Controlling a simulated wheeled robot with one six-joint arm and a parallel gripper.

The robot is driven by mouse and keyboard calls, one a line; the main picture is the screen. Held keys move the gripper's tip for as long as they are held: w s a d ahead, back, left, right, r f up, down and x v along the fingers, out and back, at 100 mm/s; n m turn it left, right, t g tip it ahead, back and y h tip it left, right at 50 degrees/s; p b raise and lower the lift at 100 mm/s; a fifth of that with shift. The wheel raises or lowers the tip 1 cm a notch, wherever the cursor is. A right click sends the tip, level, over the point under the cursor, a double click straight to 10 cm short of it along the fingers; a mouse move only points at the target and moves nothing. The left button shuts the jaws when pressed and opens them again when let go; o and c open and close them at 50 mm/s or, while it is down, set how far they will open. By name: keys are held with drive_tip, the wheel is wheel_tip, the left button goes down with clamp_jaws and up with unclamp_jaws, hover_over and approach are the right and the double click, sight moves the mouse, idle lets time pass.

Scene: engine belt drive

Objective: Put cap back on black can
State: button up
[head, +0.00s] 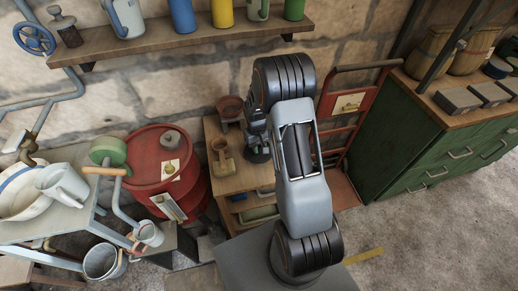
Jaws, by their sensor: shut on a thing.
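My arm reaches up and over the small wooden bench, and its dark wrist hangs down over the bench top. My gripper (258,148) is at the bench's right part, small and partly hidden by my own arm. It is shut on a dark thing that merges with the jaws, and I cannot tell whether this is the cap or the can. A dark can-like vessel (67,33) with a lighter knobbed top stands at the left end of the wall shelf. I cannot clearly make out a separate cap or an uncapped black can.
Coloured cans line the wall shelf (170,45). A green cabinet (410,140) is at right.

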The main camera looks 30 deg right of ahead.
drive_tip(key=shift+f, duration=0.85)
drive_tip(key=shift+f, duration=0.2)
drive_tip(key=o, duration=0.9)
